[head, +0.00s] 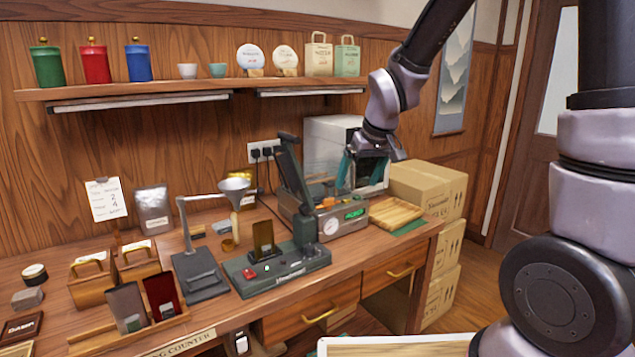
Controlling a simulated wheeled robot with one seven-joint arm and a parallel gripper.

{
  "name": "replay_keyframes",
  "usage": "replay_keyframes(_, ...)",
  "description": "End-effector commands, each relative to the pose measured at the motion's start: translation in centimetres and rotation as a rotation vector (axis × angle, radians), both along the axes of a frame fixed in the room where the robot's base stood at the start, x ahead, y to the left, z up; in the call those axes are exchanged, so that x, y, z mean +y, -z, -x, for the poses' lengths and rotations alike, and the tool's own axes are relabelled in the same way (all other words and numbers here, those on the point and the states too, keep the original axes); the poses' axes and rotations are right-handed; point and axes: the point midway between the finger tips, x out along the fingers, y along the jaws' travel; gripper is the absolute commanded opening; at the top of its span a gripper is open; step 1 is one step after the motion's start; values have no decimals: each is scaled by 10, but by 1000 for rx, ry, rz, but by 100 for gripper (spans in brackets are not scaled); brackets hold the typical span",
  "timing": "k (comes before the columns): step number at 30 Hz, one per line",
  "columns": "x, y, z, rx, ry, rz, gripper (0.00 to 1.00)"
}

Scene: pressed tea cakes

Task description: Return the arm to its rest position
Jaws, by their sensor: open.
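My gripper (362,172) hangs from my arm in the middle right of the head view, pointing down. Its teal fingers are apart, and I see nothing between them. It appears in front of a pale box-shaped appliance (323,142) and above a metal machine with a round gauge (331,226). I cannot tell its exact height above that machine. My arm reaches in from the upper right.
A wooden tray (396,212) lies at the counter's right end, with stacked cartons (429,187) beyond. A green-based press (277,270) and a funnel stand (201,274) occupy the middle counter. A wall shelf (200,84) holds canisters, cups, cakes and bags.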

Motion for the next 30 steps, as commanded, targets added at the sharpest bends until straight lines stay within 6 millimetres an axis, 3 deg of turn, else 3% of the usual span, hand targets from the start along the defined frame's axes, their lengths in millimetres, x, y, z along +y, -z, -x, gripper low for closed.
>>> replay_keyframes(6,-62,-72,30,-29,200,-81,100)
replay_keyframes(15,-128,-141,106,-59,459,-215,100)
replay_keyframes(21,-146,-161,150,-76,569,-288,100)
replay_keyframes(30,-151,-166,168,-78,607,-317,100)
